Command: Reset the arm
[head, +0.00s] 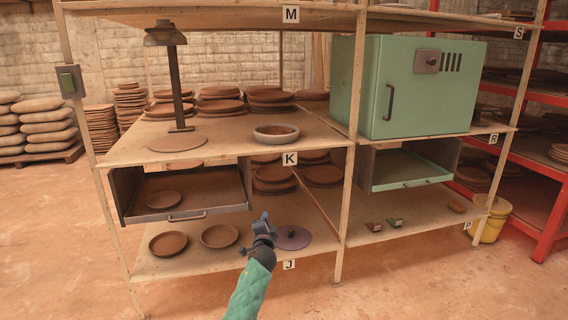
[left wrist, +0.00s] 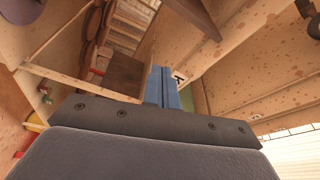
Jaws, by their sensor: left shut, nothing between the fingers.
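My left gripper (head: 265,217) is in the head view in front of the lower part of the wooden shelf, at the end of my green-sleeved arm. It is to the right of the open left drawer (head: 187,216) and just left of the purple disc (head: 295,239) on the bottom board. Its blue fingers (left wrist: 163,88) lie together in the left wrist view, with nothing between them. Whether it touches the shelf cannot be told. My right gripper is not in view.
The grey left drawer holds a clay dish (head: 163,200). Two more dishes (head: 168,243) (head: 219,236) lie on the bottom board. A green drawer (head: 412,170) is open at the right, below a shut green cabinet (head: 420,85). A yellow bucket (head: 490,222) stands at the right. The floor in front is clear.

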